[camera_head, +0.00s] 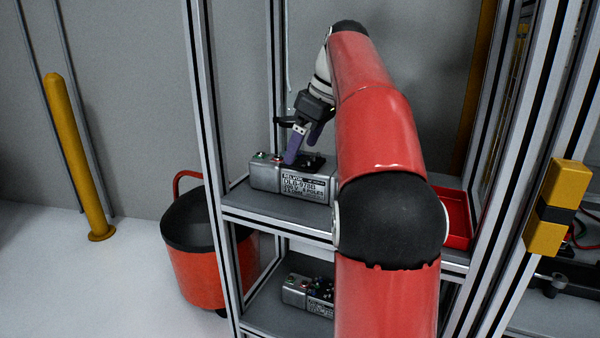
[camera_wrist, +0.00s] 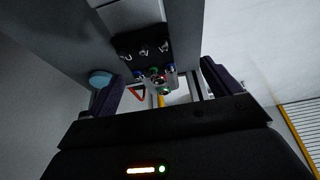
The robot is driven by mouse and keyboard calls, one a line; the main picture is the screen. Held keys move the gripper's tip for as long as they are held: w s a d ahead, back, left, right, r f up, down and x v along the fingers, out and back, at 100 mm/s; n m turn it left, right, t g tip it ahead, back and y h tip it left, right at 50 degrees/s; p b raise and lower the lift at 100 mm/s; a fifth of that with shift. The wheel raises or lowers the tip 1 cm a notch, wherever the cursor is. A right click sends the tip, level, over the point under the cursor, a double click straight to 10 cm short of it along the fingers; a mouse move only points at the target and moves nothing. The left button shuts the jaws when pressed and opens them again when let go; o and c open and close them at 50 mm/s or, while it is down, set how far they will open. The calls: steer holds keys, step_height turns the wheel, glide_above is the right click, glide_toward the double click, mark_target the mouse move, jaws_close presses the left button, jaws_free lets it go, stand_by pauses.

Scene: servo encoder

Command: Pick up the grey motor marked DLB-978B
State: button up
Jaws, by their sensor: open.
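The grey motor (camera_head: 265,178), its label reading DLB-978B, sits on the upper shelf of the metal rack. It has a black plate on top and small coloured connectors at its left end. My gripper (camera_head: 303,146) points down over it, with purple fingers apart and nothing between them. The nearer fingertip overlaps the motor's top in the head view; I cannot tell if it touches. In the wrist view the motor (camera_wrist: 129,16) reaches from the top down towards the gap between the fingers (camera_wrist: 161,72). My arm hides the motor's right end.
A similar grey motor (camera_head: 294,291) sits on the lower shelf. A red tray (camera_head: 457,220) lies right on the upper shelf (camera_head: 270,213). Rack posts (camera_head: 207,120) stand at the left and right. A red bin (camera_head: 195,265) and a yellow post (camera_head: 75,150) stand to the left.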

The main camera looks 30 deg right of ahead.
mark_target(299, 160)
steer(key=x, duration=0.2)
steer(key=b+x, duration=0.1)
steer(key=x, duration=0.1)
steer(key=d+b+x, duration=0.1)
steer(key=x, duration=0.1)
steer(key=shift+w+f, duration=0.25)
steer(key=shift+w, duration=0.1)
steer(key=shift+w+a+f, duration=0.15)
steer(key=shift+w+f, duration=0.05)
steer(key=shift+f, duration=0.4)
steer(key=shift+c, duration=0.4)
jaws_close()
steer(key=shift+r, duration=0.2)
